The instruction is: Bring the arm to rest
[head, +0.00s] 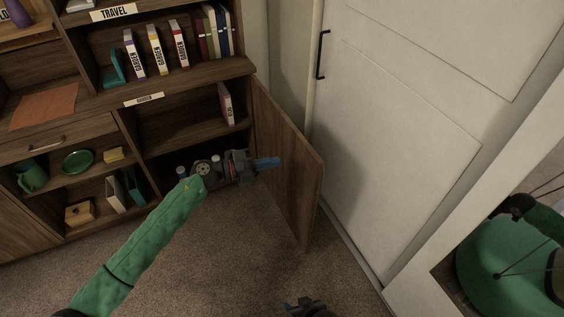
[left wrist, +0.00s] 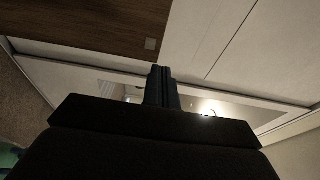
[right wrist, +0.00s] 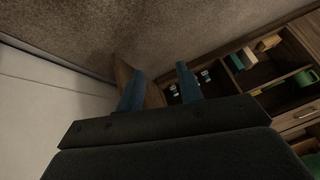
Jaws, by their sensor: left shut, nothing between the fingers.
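My left arm reaches in from the bottom left, and my left gripper (head: 268,163) appears in front of the open wooden cabinet door (head: 288,190). Its blue fingers are closed together and empty, as the left wrist view shows (left wrist: 161,86). I cannot tell whether they touch the door. My right gripper (head: 308,307) shows only partly at the bottom edge of the head view. In the right wrist view its fingers (right wrist: 161,86) stand apart with nothing held between them.
A wooden bookcase (head: 190,86) with books stands at the left; its lower compartment is open. A green mug (head: 31,176) and green plate (head: 78,161) sit on a lower shelf. A white door (head: 390,120) stands at the right, beside a mirror (head: 515,245). Carpet (head: 220,260) below is clear.

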